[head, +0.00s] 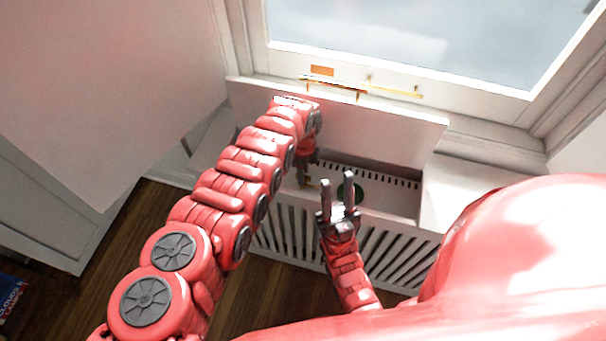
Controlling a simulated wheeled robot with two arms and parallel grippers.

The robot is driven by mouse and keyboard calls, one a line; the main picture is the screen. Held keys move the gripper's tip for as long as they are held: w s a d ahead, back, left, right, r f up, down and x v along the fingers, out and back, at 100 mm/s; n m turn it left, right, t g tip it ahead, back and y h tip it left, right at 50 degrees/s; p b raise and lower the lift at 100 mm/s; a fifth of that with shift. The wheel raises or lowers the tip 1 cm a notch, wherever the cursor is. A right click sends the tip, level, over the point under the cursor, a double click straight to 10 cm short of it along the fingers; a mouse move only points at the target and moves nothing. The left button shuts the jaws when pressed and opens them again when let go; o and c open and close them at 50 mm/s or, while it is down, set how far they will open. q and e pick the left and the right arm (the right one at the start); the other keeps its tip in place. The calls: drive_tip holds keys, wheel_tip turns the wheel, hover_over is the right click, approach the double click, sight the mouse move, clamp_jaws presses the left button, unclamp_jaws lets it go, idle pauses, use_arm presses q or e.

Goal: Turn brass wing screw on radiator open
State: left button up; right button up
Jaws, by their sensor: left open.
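The white slatted radiator cover (285,226) stands below the window, with its top panel (385,128) tilted up and its inside partly exposed. A small brass-coloured bit (312,184), possibly the wing screw, shows inside the opening beside my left gripper. My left gripper (304,180) reaches down into the opening, right at or next to that bit. It is open; its fingers are small and partly hidden by my arm, and contact cannot be told. My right gripper (337,179) is open and empty, its two fingers pointing up in front of the opening.
A dark green round thing (346,193) sits inside the opening behind my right gripper's fingers. Brass window fittings (400,91) and an orange block (322,70) are at the sill. A white panel stands left; a dark book (12,298) lies lower left.

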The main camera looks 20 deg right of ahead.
use_arm(q)
drive_tip(key=shift+f, duration=0.4)
drive_tip(key=shift+c, duration=0.3)
clamp_jaws()
